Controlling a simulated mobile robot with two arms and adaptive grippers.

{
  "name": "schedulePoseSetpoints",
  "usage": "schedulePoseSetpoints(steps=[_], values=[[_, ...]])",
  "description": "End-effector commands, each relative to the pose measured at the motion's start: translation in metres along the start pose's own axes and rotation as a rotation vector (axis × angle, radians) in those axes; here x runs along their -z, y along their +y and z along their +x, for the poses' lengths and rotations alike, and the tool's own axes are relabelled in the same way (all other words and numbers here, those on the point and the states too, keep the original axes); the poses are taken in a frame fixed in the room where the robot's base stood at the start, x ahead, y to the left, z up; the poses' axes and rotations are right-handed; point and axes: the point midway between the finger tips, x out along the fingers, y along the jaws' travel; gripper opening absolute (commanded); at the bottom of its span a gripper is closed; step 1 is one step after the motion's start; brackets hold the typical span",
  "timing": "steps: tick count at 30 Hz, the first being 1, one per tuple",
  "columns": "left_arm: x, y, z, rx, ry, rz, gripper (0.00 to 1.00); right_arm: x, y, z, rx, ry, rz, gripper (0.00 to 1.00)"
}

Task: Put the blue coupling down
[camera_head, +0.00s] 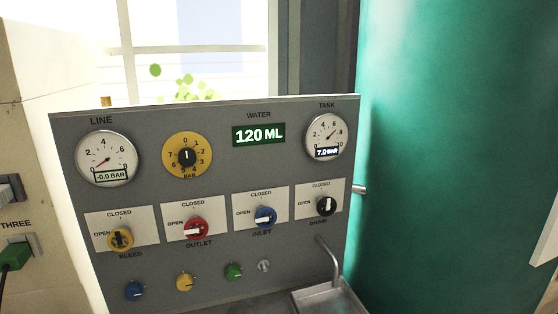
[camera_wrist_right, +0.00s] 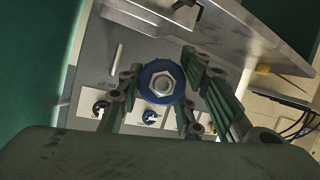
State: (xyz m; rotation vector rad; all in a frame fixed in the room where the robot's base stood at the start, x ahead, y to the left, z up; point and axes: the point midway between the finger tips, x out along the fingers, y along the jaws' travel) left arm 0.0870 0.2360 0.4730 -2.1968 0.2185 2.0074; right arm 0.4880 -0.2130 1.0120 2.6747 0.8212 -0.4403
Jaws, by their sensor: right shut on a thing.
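The blue coupling (camera_wrist_right: 149,70), a round blue ring with a silver hex nut at its centre, is between the fingers of my right gripper (camera_wrist_right: 162,84) in the right wrist view. The gripper is shut on it, with a green finger on either side. The coupling's far side is hidden. My right gripper does not show in the head view. My left gripper is in neither view.
The grey panel (camera_head: 218,175) has gauges, valve knobs and a row of small coloured fittings, one of them blue (camera_head: 135,291). A metal basin (camera_head: 325,299) with a spout stands at its lower right. A green tank (camera_head: 450,150) fills the right.

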Motion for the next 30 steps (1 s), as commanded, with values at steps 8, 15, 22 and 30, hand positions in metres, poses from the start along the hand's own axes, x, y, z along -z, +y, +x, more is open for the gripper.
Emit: schedulePoseSetpoints(steps=[8,15,22,30], values=[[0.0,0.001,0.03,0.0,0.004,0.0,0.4,0.044,-0.032,-0.053,0.282,0.062,-0.125,0.02],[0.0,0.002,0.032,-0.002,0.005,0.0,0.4,0.058,-0.044,-0.069,0.359,0.082,-0.146,0.02],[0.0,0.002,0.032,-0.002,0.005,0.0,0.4,0.058,-0.044,-0.069,0.359,0.081,-0.143,0.02],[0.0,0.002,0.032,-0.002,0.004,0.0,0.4,0.061,-0.046,-0.067,0.379,0.083,-0.152,0.02]])
